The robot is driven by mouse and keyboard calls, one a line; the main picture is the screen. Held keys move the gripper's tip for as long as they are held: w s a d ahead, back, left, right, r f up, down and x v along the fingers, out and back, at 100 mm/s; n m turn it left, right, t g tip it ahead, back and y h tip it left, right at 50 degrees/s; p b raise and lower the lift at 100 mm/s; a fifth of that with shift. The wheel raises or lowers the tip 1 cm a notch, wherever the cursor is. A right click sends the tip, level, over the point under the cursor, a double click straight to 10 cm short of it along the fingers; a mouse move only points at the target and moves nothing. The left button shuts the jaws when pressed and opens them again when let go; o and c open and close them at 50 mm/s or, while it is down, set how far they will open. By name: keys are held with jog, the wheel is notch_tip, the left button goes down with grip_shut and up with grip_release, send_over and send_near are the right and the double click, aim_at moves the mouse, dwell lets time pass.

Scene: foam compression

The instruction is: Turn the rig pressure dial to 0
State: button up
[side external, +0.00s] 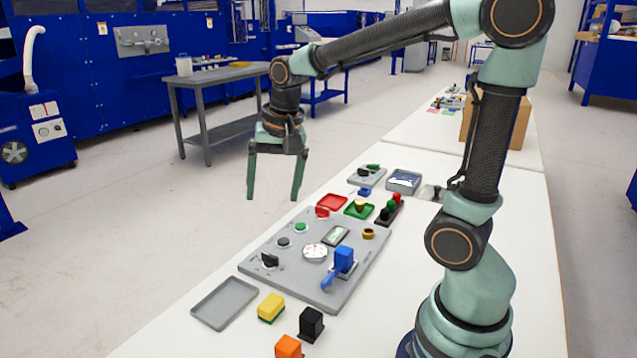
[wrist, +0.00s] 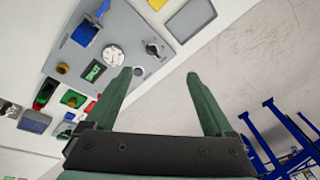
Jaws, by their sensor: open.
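The grey rig panel (side external: 298,281) lies on the white table. A black rotary knob (side external: 270,260) sits near its left corner, and a round white gauge (side external: 316,252) near its middle. In the wrist view the knob (wrist: 152,48) and gauge (wrist: 113,54) both show, with a red needle on the gauge. The knob's setting is too small to read. My gripper (side external: 273,198) is open and empty, pointing down, raised above and apart from the panel. In the wrist view its fingertips (wrist: 158,75) are spread, with the knob beyond them.
The panel also carries a blue lever (side external: 342,262), a display (side external: 335,235), a green button (side external: 300,227) and a brass-coloured knob (side external: 368,233). An empty grey tray (side external: 225,302), yellow block (side external: 270,307) and black block (side external: 311,324) lie in front. Coloured trays stand behind.

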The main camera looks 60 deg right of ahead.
aim_at(270, 255)
jog(key=w+d+f+m+g, duration=0.35)
jog(key=w+f+m, duration=0.25)
jog(key=f+m, duration=0.2)
jog(key=shift+t, duration=0.45)
jog(key=f, duration=1.1)
jog(key=shift+d+f, duration=0.35)
jog(key=c, duration=1.4)
